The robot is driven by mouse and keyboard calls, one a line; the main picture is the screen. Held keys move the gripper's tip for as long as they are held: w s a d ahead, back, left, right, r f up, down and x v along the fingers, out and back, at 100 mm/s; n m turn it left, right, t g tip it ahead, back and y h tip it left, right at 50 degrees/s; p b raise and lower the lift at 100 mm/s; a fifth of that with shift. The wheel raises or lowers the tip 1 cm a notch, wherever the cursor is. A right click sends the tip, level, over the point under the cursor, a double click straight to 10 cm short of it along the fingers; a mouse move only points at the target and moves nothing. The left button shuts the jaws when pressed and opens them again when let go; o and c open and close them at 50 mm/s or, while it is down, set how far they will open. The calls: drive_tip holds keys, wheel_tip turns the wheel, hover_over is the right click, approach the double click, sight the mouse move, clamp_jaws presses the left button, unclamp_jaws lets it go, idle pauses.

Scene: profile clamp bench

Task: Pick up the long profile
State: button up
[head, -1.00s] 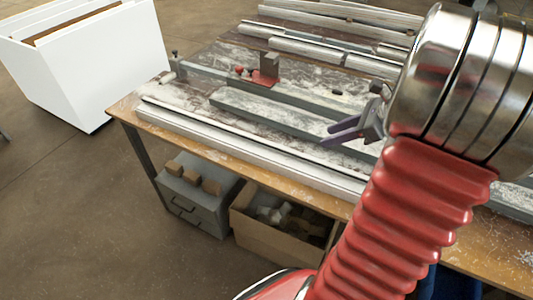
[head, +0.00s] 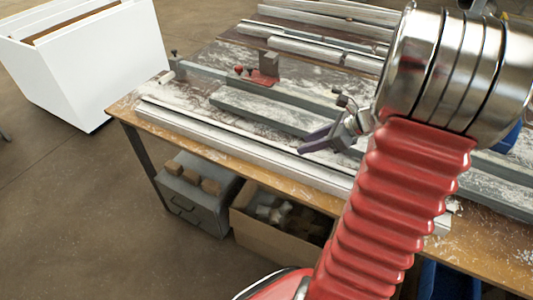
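A long pale metal profile (head: 230,143) lies along the near edge of the bench (head: 125,105), running from the left end down to the right. Its right part passes behind my arm, and a short end seems to show beyond it. My gripper (head: 306,142) is above the far side of this profile, right of the middle of the bench. Its two dark purple fingers point left and look spread, with nothing seen between them. I cannot tell how high they are above the profile.
A grey clamp rail with a red clamp (head: 264,78) lies behind the long profile. Several more profiles (head: 325,25) lie at the back. A white bin (head: 95,65) stands at the left. A grey toolbox (head: 195,200) and a box of offcuts (head: 275,225) are under the bench.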

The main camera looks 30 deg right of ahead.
sight(293, 149)
drive_tip(key=shift+x, duration=2.6)
drive_tip(key=shift+s, duration=0.15)
drive_tip(key=shift+c, duration=0.5)
clamp_jaws()
